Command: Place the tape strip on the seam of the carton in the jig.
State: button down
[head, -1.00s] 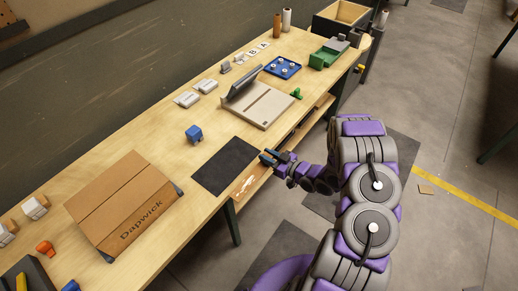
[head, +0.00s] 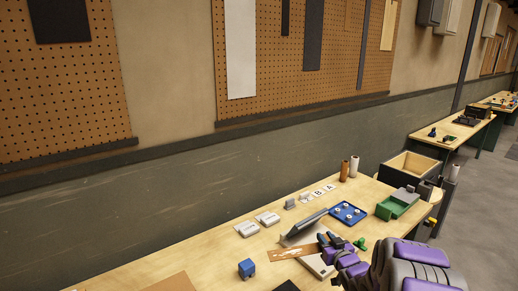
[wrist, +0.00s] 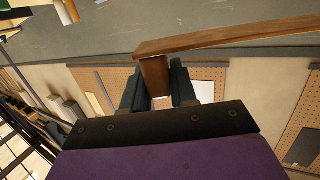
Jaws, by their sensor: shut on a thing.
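The tape strip (head: 288,252) is brown with a pale mark. In the head view it reaches left from my gripper (head: 329,241), above the bench. My gripper is shut on its right end. In the wrist view, the strip (wrist: 235,36) runs long and level across the top, and a brown piece (wrist: 153,75) joined to it sits between the dark fingers (wrist: 157,88). Only the top of the carton (head: 170,284) shows, at the bottom edge of the head view. Its seam and the jig are out of view.
A grey device with a dark bar (head: 303,226) stands behind the strip. A blue block (head: 246,268), white packs (head: 267,219), a blue tray (head: 348,214) and a green holder (head: 397,205) stand on the bench. A pegboard wall (head: 300,60) rises behind.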

jog(key=w+a+r+m+h, duration=0.15)
jog(key=a+r, duration=0.25)
jog(key=r, duration=0.5)
notch_tip(320, 180, up, 8)
jog(key=h, duration=0.2)
send_over(303, 254)
jog(key=w+a, duration=0.1)
jog(key=w, duration=0.2)
jog(key=shift+m, duration=0.45)
jog(key=s+f, duration=0.2)
jog(key=f, duration=0.3)
jog(key=s+f, duration=0.3)
jog(key=f, duration=0.2)
jog(key=s+f, duration=0.3)
jog(key=f, duration=0.2)
jog(key=shift+a+f, duration=0.1)
